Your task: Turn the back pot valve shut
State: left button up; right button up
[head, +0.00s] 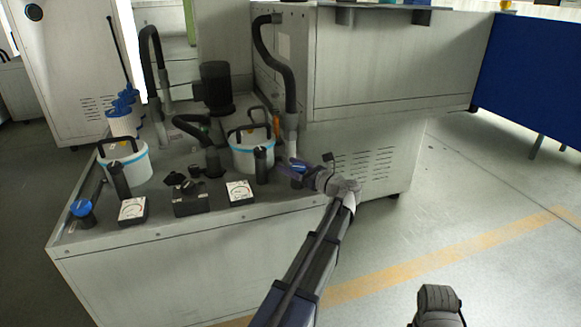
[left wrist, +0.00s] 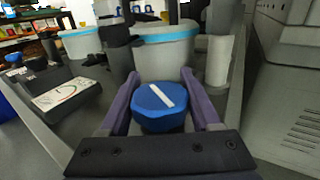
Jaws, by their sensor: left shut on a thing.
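A blue round valve knob (left wrist: 160,108) with a white bar across its top sits between the two fingers of my left gripper (left wrist: 160,88), which is shut on it. The white bar runs slantwise, from upper left to lower right in the left wrist view. In the head view my left gripper (head: 296,168) is at the right end of the grey bench, beside a white pot (head: 254,154) with a blue band and dark handle. The knob's stem and lower part are hidden.
A second white pot (head: 126,164) stands to the left, with another blue knob (head: 82,208) near the bench corner. Gauges (head: 240,191), (head: 132,210), dark hoses and a black motor (head: 216,88) crowd the bench. A grey cabinet (head: 390,70) rises behind. Floor at right is clear.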

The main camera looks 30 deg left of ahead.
pick_arm(q)
jog(key=m+t+h, duration=0.1)
jog(key=m+t, duration=0.1)
jog(key=t, duration=0.2)
jog(key=shift+d+m, duration=0.1)
jog(key=shift+m, duration=0.3)
jog(key=m+t+h, duration=0.2)
jog(key=t, duration=0.1)
jog(key=w+m+t+h, duration=0.1)
jog(key=shift+d+t, duration=0.25)
jog(key=shift+t, duration=0.05)
jog(key=shift+w+d+m+t+h, duration=0.2)
jog(key=shift+m+t+h, duration=0.7)
jog(key=shift+h, duration=0.25)
jog(key=shift+w+d+m+t+h, duration=0.15)
jog(key=shift+m+t+h, duration=0.55)
jog(key=shift+m+h, duration=0.35)
jog(key=shift+w+d+m+t+h, duration=0.2)
jog(key=shift+m+t+h, duration=0.65)
jog(key=shift+h, duration=0.35)
jog(key=o, duration=1.4)
jog(key=shift+c, duration=0.2)
jog(key=shift+s, duration=0.1)
